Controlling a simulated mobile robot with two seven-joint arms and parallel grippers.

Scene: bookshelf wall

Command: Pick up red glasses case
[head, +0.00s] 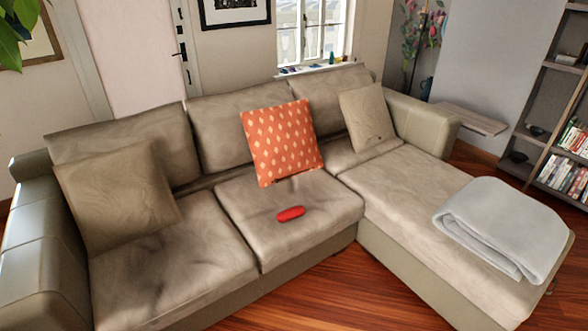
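A small red glasses case (290,213) lies flat on the middle seat cushion of the beige sofa (240,222). It sits in front of the orange patterned pillow (281,142), apart from it, with bare cushion around it. Nothing covers the case. Neither of my grippers shows in the head view.
A beige pillow (118,195) leans at the sofa's left end and another beige pillow (366,118) at the right. A folded grey blanket (503,225) lies on the chaise. Wooden floor (345,297) is open in front. A bookshelf (560,125) stands at the right.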

